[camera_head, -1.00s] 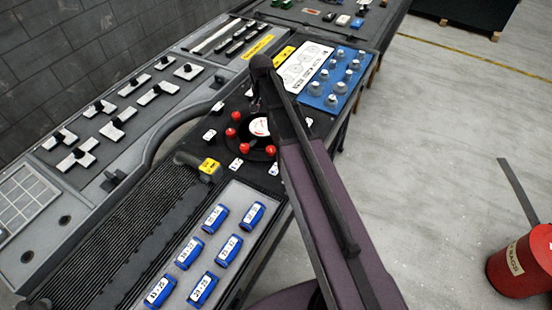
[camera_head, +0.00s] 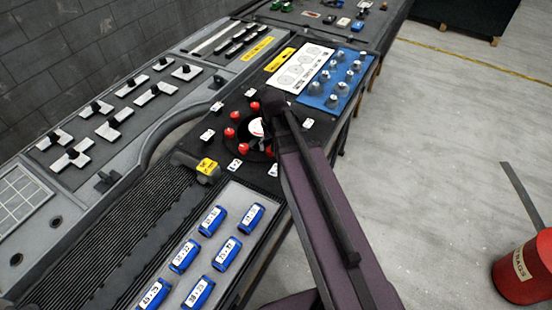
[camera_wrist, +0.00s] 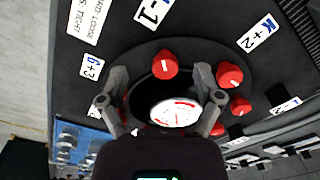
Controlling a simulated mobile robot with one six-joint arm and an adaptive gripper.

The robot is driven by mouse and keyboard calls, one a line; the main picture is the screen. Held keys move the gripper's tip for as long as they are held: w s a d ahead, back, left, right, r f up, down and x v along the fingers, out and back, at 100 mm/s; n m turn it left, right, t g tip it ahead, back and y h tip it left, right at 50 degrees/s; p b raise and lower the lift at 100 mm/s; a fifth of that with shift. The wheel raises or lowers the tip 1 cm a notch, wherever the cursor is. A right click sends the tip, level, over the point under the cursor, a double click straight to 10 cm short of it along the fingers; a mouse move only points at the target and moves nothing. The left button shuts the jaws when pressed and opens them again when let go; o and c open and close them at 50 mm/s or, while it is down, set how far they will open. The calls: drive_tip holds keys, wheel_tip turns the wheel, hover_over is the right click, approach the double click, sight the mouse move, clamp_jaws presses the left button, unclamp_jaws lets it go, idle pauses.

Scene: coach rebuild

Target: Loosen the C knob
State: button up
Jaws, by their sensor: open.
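Several red knobs (camera_head: 230,132) ring a white dial (camera_head: 257,128) on a round black plate. In the wrist view, one red knob (camera_wrist: 165,65) lies ahead between the fingers of my gripper (camera_wrist: 161,97), which are spread open and touch no knob that I can see. The dial (camera_wrist: 175,112) also shows between the fingers, and more red knobs (camera_wrist: 230,75) stand to the right. White labels stand around the plate, including one reading K +2 (camera_wrist: 258,32) and one ending in -1 (camera_wrist: 154,12). I cannot make out which knob is C. My arm hides part of the plate in the head view.
A blue panel with grey knobs (camera_head: 333,99) is beyond the plate. Blue labelled blocks (camera_head: 211,220) lie in a grey tray nearer. A yellow-tagged part (camera_head: 207,165) stands left of the plate. A red bin (camera_head: 526,268) is on the open floor at right.

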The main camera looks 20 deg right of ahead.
drive_tip(key=shift+s+f+n+b, duration=0.15)
drive_tip(key=shift+s+f, duration=0.05)
drive_tip(key=shift+s, duration=0.45)
drive_tip(key=shift+s+f+n+b, duration=0.15)
drive_tip(key=shift+s+f+n, duration=0.05)
drive_tip(key=shift+s, duration=0.4)
drive_tip(key=shift+s+f+n+b, duration=0.15)
drive_tip(key=shift+s+f, duration=0.05)
drive_tip(key=shift+s, duration=0.45)
drive_tip(key=shift+s+n, duration=0.4)
drive_tip(key=shift+s, duration=1.15)
drive_tip(key=shift+w, duration=0.1)
